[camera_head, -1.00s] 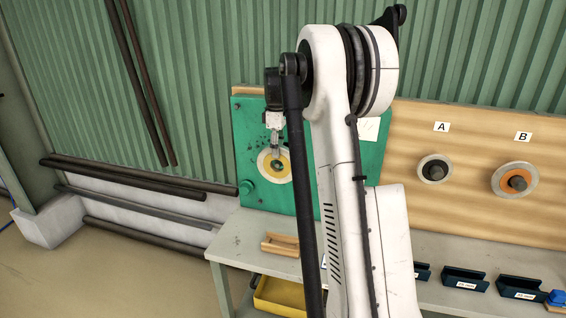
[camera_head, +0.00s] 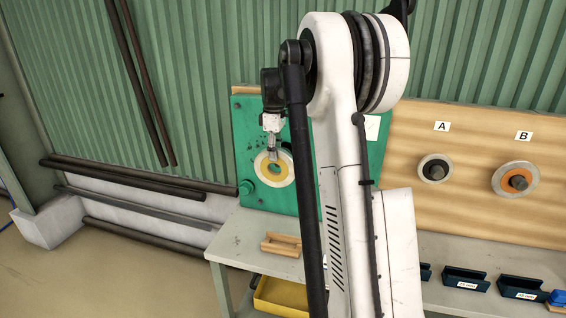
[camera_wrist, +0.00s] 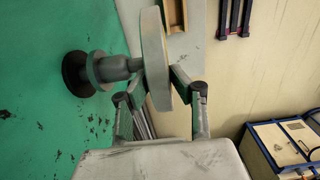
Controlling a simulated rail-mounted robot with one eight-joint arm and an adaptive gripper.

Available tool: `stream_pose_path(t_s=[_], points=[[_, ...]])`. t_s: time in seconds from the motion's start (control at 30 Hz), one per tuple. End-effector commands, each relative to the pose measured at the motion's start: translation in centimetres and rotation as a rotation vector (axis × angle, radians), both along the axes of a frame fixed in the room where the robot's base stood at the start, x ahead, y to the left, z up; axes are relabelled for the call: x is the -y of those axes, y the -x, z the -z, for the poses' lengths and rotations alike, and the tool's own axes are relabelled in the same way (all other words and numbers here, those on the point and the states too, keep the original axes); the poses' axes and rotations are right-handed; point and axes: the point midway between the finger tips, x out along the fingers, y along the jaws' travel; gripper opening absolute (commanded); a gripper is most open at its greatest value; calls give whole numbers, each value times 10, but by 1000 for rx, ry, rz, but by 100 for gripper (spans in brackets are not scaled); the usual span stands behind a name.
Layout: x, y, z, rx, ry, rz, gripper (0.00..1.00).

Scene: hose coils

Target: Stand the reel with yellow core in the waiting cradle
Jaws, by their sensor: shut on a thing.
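The reel with yellow core (camera_head: 274,178) is a pale disc with a yellow ring, upright in front of the green panel (camera_head: 247,129). In the wrist view the reel (camera_wrist: 155,58) shows edge-on. My gripper (camera_head: 273,151) holds its upper rim from above; in the wrist view my gripper's fingers (camera_wrist: 160,92) lie on both sides of the rim. A grey peg with a dark base (camera_wrist: 108,69) stands out from the panel, its end at the reel's face; I cannot tell if it is clear of the hole. The wooden cradle (camera_head: 281,244) sits empty on the bench below.
The grey bench (camera_head: 236,240) has free room around the cradle. Reels hang at A (camera_head: 425,171) and B (camera_head: 502,180) on the wooden board. Dark blue holders (camera_head: 465,279) line the bench at right. A yellow bin (camera_head: 281,297) is below.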

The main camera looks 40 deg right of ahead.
Motion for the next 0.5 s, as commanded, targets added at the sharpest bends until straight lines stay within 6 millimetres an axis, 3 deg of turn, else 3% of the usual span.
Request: stream_pose_path(t_s=[0.5], points=[[-13,8,-1,0,0,0,0]])
